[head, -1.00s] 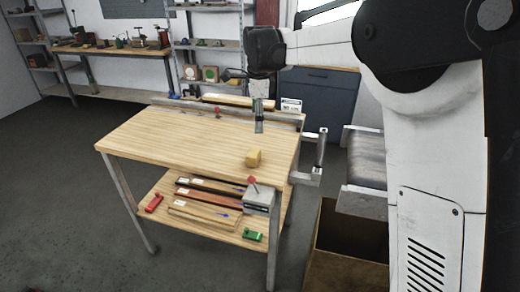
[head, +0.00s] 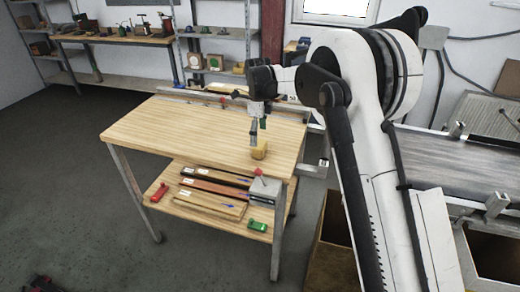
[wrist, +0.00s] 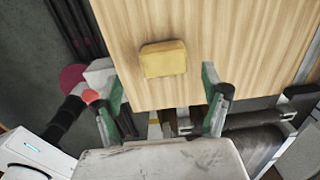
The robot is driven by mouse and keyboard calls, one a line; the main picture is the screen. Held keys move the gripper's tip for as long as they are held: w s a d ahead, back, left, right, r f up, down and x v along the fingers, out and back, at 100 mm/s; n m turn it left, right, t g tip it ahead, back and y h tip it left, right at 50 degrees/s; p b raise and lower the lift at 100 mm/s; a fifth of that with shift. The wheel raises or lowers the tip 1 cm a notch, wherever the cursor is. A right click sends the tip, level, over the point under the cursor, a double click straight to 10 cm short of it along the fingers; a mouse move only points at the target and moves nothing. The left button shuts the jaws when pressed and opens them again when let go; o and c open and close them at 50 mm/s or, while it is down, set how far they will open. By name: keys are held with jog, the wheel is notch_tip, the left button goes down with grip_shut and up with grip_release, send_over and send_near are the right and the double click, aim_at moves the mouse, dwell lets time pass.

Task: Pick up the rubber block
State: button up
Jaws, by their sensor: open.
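The rubber block (head: 259,150) is a small yellow-tan block lying on the wooden table top (head: 180,135), near its right front corner. It also shows in the wrist view (wrist: 163,59), just beyond and between my fingertips. My gripper (head: 256,138) hangs pointing down over the table beside the block and partly overlaps it in the head view. In the wrist view the two green-padded fingers (wrist: 165,88) are spread wide with nothing between them. Whether the fingertips have reached the block's height cannot be told.
A lower shelf (head: 190,210) holds strips, a red tool and a green tool (head: 257,226). A conveyor (head: 435,165) stands at right. The table's left half is clear.

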aim_at(260, 144)
jog(key=shift+w+d+f+p, duration=0.1)
jog(key=shift+f+p, duration=0.15)
jog(key=shift+f, duration=1.45)
jog(key=shift+w+d+f+p, duration=0.1)
jog(key=shift+f+p, duration=0.1)
jog(key=shift+f, duration=1.45)
jog(key=c, duration=1.4)
jog(key=shift+c, duration=0.2)
jog(key=shift+r, duration=0.5)
jog(key=r, duration=0.2)
jog(key=s+r, duration=0.1)
jog(key=shift+a+r+b, duration=0.35)
jog(key=shift+b, duration=0.05)
jog(key=s+a+r+b, duration=0.1)
jog(key=s+a+r, duration=0.5)
jog(key=s, duration=0.2)
jog(key=shift+a+r, duration=0.2)
jog(key=shift+a, duration=0.15)
